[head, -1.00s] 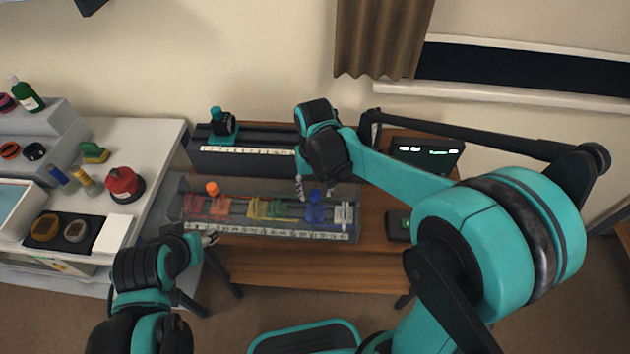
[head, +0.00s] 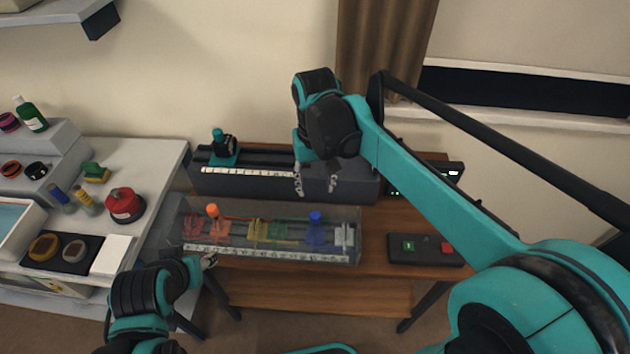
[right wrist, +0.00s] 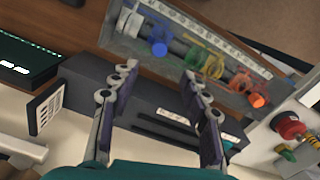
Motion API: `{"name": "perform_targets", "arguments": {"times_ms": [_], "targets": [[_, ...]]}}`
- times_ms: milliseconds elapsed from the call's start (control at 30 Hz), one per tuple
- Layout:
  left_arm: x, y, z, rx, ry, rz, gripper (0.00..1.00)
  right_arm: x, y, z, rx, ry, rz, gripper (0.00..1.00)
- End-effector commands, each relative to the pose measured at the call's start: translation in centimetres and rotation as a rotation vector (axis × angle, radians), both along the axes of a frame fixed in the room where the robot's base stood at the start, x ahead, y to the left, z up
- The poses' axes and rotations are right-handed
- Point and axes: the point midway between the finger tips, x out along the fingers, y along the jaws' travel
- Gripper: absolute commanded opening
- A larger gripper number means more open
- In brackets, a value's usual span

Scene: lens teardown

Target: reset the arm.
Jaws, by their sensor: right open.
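My right gripper (head: 315,182) hangs in the air in front of the dark rail box at the back of the wooden table. Its fingers are spread and empty. In the right wrist view the open fingers (right wrist: 155,95) stand over the dark box, with nothing between them. My left gripper (head: 208,260) is low at the left, near the front left corner of the clear tray; its fingertips are too small to tell open or shut.
The clear tray (head: 290,258) holds coloured carriers. The dark rail box (head: 250,185) bears a teal mount (head: 224,150). A button box (head: 425,250) lies right, a display (head: 455,175) behind it. A white side table (head: 150,165) stands left.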

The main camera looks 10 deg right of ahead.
Motion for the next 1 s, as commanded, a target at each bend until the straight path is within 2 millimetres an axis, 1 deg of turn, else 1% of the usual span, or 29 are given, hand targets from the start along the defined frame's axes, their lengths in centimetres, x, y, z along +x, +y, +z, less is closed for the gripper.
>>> {"name": "perform_targets", "arguments": {"times_ms": [267, 367, 467, 567, 700, 800, 900, 1000], "targets": [[0.0, 0.0, 0.0, 0.0, 0.0, 0.0, 0.46, -0.1, -0.1, 0.0, 0.001, -0.004, 0.0, 0.46], [0.0, 0.0, 0.0, 0.0, 0.0, 0.0, 0.46, -0.8, -0.6, 0.0, 0.005, -0.032, 0.0, 0.46], [0.0, 0.0, 0.0, 0.0, 0.0, 0.0, 0.46, -2.4, -1.7, -0.1, 0.014, -0.104, -0.001, 0.46], [0.0, 0.0, 0.0, 0.0, 0.0, 0.0, 0.46, -4.6, -3.2, -0.6, 0.023, -0.212, 0.001, 0.46], [0.0, 0.0, 0.0, 0.0, 0.0, 0.0, 0.46, -7.6, -5.1, -2.0, 0.022, -0.374, 0.008, 0.46], [0.0, 0.0, 0.0, 0.0, 0.0, 0.0, 0.46, -9.3, -6.1, -3.2, 0.015, -0.473, 0.011, 0.46], [0.0, 0.0, 0.0, 0.0, 0.0, 0.0, 0.46, -10.4, -6.8, -4.2, 0.006, -0.55, 0.014, 0.46], [0.0, 0.0, 0.0, 0.0, 0.0, 0.0, 0.46, -11.0, -7.2, -4.9, -0.001, -0.597, 0.016, 0.46]]}}
